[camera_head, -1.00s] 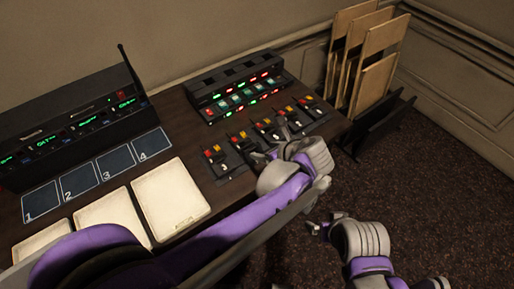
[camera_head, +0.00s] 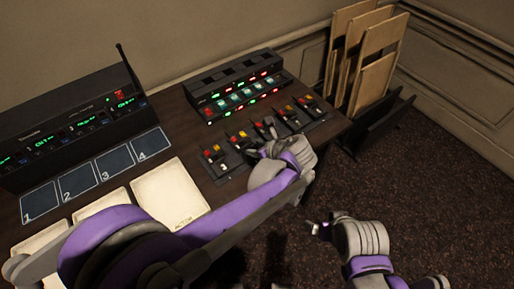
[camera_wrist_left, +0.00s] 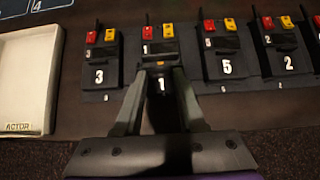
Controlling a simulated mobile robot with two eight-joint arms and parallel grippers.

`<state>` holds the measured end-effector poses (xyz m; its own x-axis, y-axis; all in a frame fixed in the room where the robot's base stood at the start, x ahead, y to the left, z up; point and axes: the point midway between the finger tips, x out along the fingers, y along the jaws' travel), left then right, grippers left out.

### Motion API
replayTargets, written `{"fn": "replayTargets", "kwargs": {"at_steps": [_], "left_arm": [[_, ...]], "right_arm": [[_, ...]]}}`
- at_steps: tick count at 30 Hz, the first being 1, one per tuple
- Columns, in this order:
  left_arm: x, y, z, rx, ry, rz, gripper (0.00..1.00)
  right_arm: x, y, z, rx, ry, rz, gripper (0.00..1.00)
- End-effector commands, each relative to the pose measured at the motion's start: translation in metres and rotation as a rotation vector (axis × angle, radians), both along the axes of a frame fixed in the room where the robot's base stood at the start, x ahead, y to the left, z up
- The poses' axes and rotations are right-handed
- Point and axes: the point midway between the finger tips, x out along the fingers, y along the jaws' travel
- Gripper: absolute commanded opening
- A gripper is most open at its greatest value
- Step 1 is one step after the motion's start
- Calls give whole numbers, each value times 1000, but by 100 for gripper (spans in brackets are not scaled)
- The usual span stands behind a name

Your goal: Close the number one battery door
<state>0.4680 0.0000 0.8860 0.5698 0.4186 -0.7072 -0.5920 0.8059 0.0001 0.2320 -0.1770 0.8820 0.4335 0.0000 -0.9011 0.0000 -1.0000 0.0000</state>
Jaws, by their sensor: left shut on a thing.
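The number one battery pack (camera_wrist_left: 160,45) is a small black unit with a red and a yellow block on top, second from the left in the left wrist view. Its door, marked with a white 1 (camera_wrist_left: 162,84), lies low at the front between my left fingers. My left gripper (camera_wrist_left: 160,74) is shut on this door, one finger on each side. In the head view my left gripper (camera_head: 265,150) reaches the front of the pack row and partly hides it. My right gripper (camera_head: 317,228) hangs over the floor, away from the desk; its jaw opening is unclear.
Pack 3 (camera_wrist_left: 101,62) stands close on the left, packs 5 (camera_wrist_left: 227,55) and 2 (camera_wrist_left: 288,48) on the right. A charger rack (camera_head: 238,90) with lights stands behind. Pale trays (camera_head: 168,195), numbered cards (camera_head: 120,165) and a receiver (camera_head: 75,125) fill the left.

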Motion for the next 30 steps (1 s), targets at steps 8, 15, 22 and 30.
{"fn": "replayTargets", "kwargs": {"at_steps": [8, 15, 22, 30], "left_arm": [[0, 0, 0, -1, 1, 0, 0], [3, 3, 2, -27, 37, 3, 0], [12, 10, 4, -111, 147, 5, 0], [27, 20, 1, -257, 347, 6, 0]], "right_arm": [[0, 0, 0, 0, 0, 0, 97], [0, 0, 2, 0, -1, 0, 97], [2, 0, 8, 0, -3, 0, 97], [2, 0, 10, 0, -4, 0, 97]]}}
